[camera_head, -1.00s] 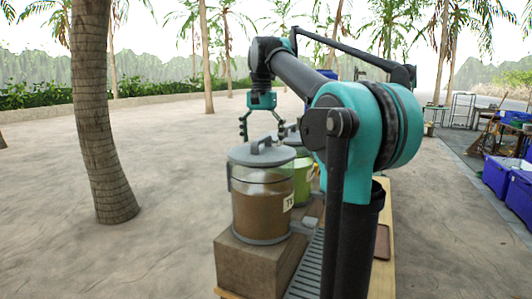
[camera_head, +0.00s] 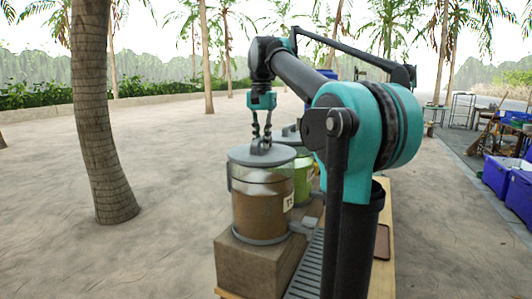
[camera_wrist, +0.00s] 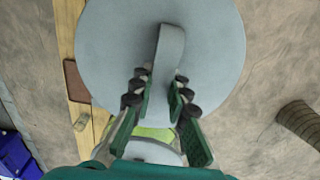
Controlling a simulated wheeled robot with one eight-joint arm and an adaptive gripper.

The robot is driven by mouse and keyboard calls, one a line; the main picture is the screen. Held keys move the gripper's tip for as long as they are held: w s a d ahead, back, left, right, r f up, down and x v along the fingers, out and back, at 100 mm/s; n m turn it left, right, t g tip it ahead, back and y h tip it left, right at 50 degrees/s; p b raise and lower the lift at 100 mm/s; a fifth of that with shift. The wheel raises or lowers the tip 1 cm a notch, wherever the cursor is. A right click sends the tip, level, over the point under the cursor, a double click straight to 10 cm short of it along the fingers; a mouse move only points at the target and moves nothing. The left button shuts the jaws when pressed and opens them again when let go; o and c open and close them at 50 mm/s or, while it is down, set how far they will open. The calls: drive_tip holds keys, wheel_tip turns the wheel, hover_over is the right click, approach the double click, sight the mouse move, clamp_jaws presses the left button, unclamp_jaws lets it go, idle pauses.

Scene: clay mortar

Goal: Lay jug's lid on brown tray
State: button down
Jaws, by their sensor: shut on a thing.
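The near jug (camera_head: 262,205) is clear, holds brown stuff and stands upright on a block. Its round grey lid (camera_head: 240,154) sits on top of it. In the wrist view the lid (camera_wrist: 110,45) fills the upper middle, with a raised bar handle across it. My gripper (camera_head: 261,146) points down over the lid, its fingers shut on the handle; the wrist view shows the gripper (camera_wrist: 160,90) with a finger on each side of it. The brown tray (camera_head: 382,242) lies on the wooden table, partly hidden by my arm; the wrist view shows the tray (camera_wrist: 76,82) left of the lid.
A second jug (camera_head: 303,175) with green contents and a grey lid stands just behind the first. A slatted grey grille (camera_head: 305,270) lies beside the block (camera_head: 250,265). Blue crates (camera_head: 510,180) stand on the ground at the far right.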

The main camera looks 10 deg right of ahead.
drive_tip(key=shift+r, duration=0.1)
drive_tip(key=shift+r, duration=2.4)
idle(0.3)
